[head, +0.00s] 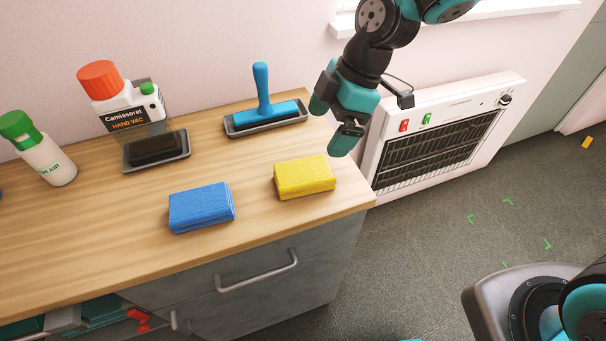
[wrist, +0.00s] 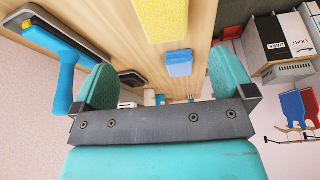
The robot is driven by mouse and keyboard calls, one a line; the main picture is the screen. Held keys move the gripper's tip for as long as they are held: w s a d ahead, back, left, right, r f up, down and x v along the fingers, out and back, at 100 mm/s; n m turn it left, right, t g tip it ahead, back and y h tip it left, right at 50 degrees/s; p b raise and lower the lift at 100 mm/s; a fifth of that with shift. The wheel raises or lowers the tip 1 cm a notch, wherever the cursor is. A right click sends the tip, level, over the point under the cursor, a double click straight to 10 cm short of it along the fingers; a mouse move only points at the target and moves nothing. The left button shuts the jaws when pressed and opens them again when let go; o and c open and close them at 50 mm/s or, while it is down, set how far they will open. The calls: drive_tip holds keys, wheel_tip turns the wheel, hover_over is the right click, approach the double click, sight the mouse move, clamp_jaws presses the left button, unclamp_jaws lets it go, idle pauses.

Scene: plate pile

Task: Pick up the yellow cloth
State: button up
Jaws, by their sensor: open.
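The yellow cloth (head: 304,177) is a folded block lying on the wooden counter near its right end in the head view. It also shows at the top of the wrist view (wrist: 161,18), partly cut off by the frame edge. My gripper (head: 343,138) is above the counter's right end, up and to the right of the yellow cloth in the picture and apart from it. In the wrist view my gripper (wrist: 165,90) has its two teal fingers wide apart with nothing between them.
A blue cloth (head: 202,207) lies left of the yellow one. A blue-handled tool (head: 263,100) sits in a tray behind it. A hand vac (head: 125,105) and a green-capped bottle (head: 42,150) stand further left. A heater (head: 440,130) is right of the counter (head: 110,225).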

sight(305, 170)
drive_tip(key=x, duration=0.6)
drive_tip(key=shift+s+a+f+p, duration=0.1)
drive_tip(key=shift+a+f+p, duration=0.05)
drive_tip(key=shift+f+p, duration=0.15)
drive_tip(key=p+x, duration=0.1)
drive_tip(key=x, duration=0.3)
drive_tip(key=shift+s+f, duration=0.1)
drive_tip(key=shift+s, duration=0.1)
drive_tip(key=shift+a+f, duration=0.1)
drive_tip(key=shift+f, duration=0.35)
drive_tip(key=shift+f, duration=0.15)
drive_tip(key=shift+c, duration=0.5)
drive_tip(key=c, duration=0.9)
